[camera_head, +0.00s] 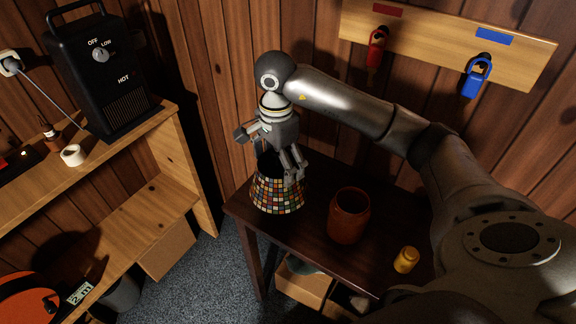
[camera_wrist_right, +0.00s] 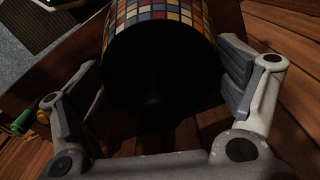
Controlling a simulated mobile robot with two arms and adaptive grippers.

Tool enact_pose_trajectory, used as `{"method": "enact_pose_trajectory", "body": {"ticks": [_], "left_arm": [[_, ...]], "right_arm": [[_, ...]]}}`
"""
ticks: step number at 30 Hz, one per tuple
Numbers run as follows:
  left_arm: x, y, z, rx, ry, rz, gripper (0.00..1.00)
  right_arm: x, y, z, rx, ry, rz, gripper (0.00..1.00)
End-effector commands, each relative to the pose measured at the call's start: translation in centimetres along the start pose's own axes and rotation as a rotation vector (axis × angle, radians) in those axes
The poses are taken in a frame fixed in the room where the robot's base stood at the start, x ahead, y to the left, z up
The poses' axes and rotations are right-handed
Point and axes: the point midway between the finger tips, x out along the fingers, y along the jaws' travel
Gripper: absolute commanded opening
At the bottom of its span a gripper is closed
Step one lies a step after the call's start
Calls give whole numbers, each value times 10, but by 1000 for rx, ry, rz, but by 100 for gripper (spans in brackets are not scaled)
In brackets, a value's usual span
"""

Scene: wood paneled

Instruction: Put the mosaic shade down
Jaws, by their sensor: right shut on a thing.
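The mosaic shade (camera_head: 277,194) is a flared shade of small coloured tiles with a dark open top. It is upright at the left corner of the dark wooden table (camera_head: 310,222); whether its base touches the tabletop I cannot tell. My right gripper (camera_head: 276,165) comes down on it from above, its fingers at the shade's upper rim. In the right wrist view the shade (camera_wrist_right: 160,12) fills the space between the fingers, its dark opening towards the camera. My right gripper is shut on the shade. My left gripper is not in view.
An orange-brown jar (camera_head: 348,217) stands right of the shade, and a small yellow container (camera_head: 406,260) stands further right. A wooden shelf unit (camera_head: 160,125) with a black heater (camera_head: 100,70) is at left. Red (camera_head: 376,47) and blue (camera_head: 476,76) items hang on the wall board.

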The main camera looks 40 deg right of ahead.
Motion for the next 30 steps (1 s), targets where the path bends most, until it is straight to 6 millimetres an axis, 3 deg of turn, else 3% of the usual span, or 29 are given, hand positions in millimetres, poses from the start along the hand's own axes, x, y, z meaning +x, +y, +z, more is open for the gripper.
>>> {"method": "enact_pose_trajectory", "body": {"ticks": [3, 9, 17, 24, 30], "left_arm": [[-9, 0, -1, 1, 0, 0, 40], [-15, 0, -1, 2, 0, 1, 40], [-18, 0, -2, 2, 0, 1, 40], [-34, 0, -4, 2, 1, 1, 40], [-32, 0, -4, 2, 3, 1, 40]], "right_arm": [[22, -11, -18, 3, 0, 6, 45], [49, -25, -35, 0, -2, 1, 45], [62, -31, -44, 0, -1, 0, 45], [89, -30, -43, -2, -1, 1, 45], [91, -30, -43, -3, 0, -2, 45]]}}
